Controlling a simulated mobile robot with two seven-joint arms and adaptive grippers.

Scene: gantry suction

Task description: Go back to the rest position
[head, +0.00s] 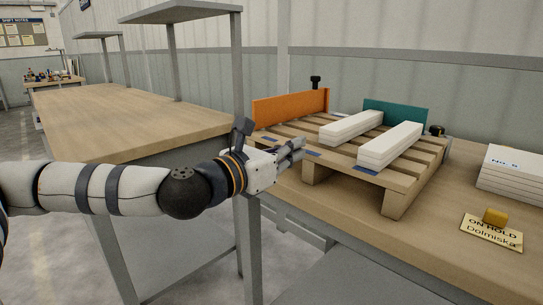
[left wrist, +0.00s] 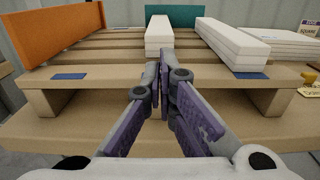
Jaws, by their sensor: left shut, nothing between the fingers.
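My right gripper is not in view.
Two stacks of white boards (head: 350,127) (head: 390,146) lie on the pallet. An orange panel (head: 290,107) and a teal panel (head: 395,114) stand at its edges. More white boards (head: 512,172) and an "ON HOLD" card (head: 491,234) lie to the right. A wooden bench (head: 130,115) stands left.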

